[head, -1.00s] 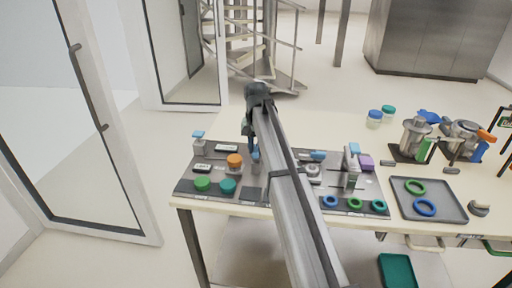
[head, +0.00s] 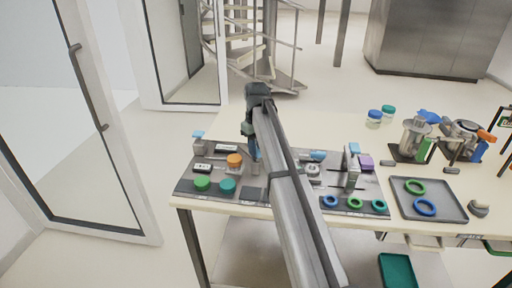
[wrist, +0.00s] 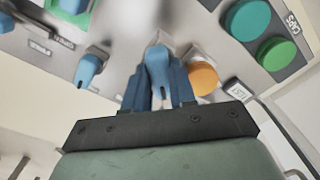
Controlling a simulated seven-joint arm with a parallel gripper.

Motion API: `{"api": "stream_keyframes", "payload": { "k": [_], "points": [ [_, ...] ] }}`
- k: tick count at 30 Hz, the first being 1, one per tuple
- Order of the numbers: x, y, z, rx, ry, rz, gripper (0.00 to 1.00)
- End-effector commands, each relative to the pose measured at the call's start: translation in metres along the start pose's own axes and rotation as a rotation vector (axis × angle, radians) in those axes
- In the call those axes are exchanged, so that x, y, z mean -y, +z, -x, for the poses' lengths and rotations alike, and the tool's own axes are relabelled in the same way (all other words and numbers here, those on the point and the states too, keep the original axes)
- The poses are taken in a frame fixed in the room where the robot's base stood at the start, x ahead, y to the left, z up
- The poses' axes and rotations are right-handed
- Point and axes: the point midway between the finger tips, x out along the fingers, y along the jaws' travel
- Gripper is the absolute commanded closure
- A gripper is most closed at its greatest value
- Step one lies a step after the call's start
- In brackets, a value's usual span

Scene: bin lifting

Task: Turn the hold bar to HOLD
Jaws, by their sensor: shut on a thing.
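My gripper (wrist: 158,88) is shut on a blue bar-shaped handle (wrist: 158,62) in the wrist view. One blue finger stands on each side of the bar. The bar's lettering is hidden or unreadable, so its exact setting cannot be told. In the head view my gripper (head: 253,152) is low over the middle of the grey panel (head: 253,194), and my arm hides much of the panel there and the held bar.
An orange knob (wrist: 203,78) is close beside my gripper. Teal (wrist: 245,18) and green (wrist: 276,52) round caps lie beyond it. Another blue lever (wrist: 88,68) stands to the left. A grey tray (head: 445,207) with rings lies right of the panel.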

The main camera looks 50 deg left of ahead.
Motion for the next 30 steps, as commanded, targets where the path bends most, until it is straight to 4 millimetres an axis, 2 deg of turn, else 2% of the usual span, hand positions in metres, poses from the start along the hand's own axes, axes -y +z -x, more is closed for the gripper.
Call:
{"api": "stream_keyframes", "payload": {
  "k": [18, 30],
  "points": [
    [-0.0004, -0.0013, 0.0012, -0.002, 0.002, 0.556, 1.00],
    [-0.0003, -0.0016, 0.0013, -0.003, 0.002, 0.754, 1.00]
  ]
}}
